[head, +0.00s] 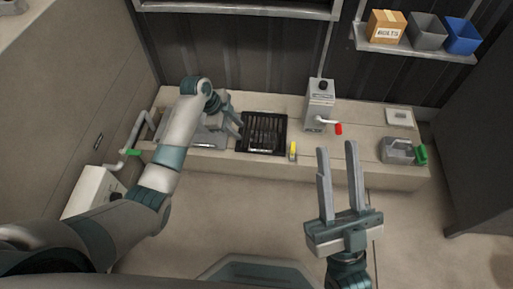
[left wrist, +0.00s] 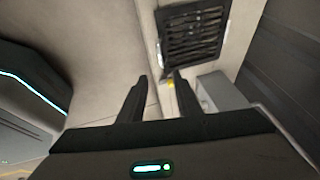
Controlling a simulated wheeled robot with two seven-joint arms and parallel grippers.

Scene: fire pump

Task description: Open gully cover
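The gully cover (head: 264,132) is a black slatted grate, lying flat in the top of the pale bench. It also shows at the top of the left wrist view (left wrist: 195,30). My left gripper (head: 236,117) is just left of the grate and appears apart from it. In the left wrist view its two dark fingers (left wrist: 157,92) are spread with nothing held between them. My right gripper (head: 337,148) is open and empty, in front of the bench and right of the grate.
A small yellow piece (head: 292,151) stands right of the grate. A grey box with a red-tipped lever (head: 319,105) is behind it. A grey can with a green part (head: 398,151) sits at the bench's right end. A shelf (head: 415,46) holds a carton and bins.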

